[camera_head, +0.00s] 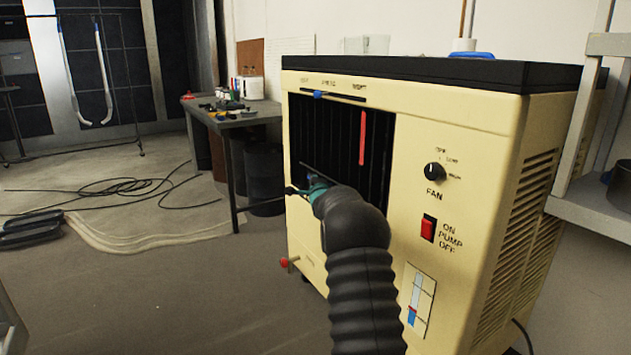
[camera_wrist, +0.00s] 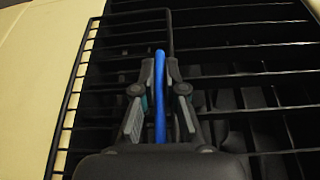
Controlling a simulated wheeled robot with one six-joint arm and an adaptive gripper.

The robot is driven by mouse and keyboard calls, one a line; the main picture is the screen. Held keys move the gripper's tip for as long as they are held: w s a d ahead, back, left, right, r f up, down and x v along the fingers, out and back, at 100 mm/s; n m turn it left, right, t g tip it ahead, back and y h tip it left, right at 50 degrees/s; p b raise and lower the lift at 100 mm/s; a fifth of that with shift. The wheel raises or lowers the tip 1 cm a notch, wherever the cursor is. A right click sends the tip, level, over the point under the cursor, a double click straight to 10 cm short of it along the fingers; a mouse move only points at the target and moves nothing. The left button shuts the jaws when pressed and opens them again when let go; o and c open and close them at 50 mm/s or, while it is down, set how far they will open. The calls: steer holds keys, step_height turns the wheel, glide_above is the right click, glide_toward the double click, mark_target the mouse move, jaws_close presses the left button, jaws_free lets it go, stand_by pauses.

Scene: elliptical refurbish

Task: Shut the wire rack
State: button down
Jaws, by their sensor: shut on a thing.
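The wire rack (camera_wrist: 78,85) is a black frame with thin bars. It shows in the wrist view across the dark front opening of a cream cooler (camera_head: 468,130). In the head view a thin dark rack edge (camera_head: 318,177) shows at the lower part of the opening, beside my gripper (camera_head: 309,188). The exact contact is hidden by the fingers, and my arm covers the lower right of the opening.
A red strip (camera_head: 362,137) hangs in the opening. The cooler front has a fan knob (camera_head: 434,171), a red pump switch (camera_head: 428,228) and a low red-tipped tap (camera_head: 285,262). A grey shelf (camera_head: 600,205) stands close at right. Cables (camera_head: 110,187) lie on the floor at left.

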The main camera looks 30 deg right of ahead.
steer(key=c, duration=1.2)
jaws_free()
steer(key=shift+w+d, duration=0.1)
steer(key=shift+c, duration=0.2)
steer(key=v, duration=1.2)
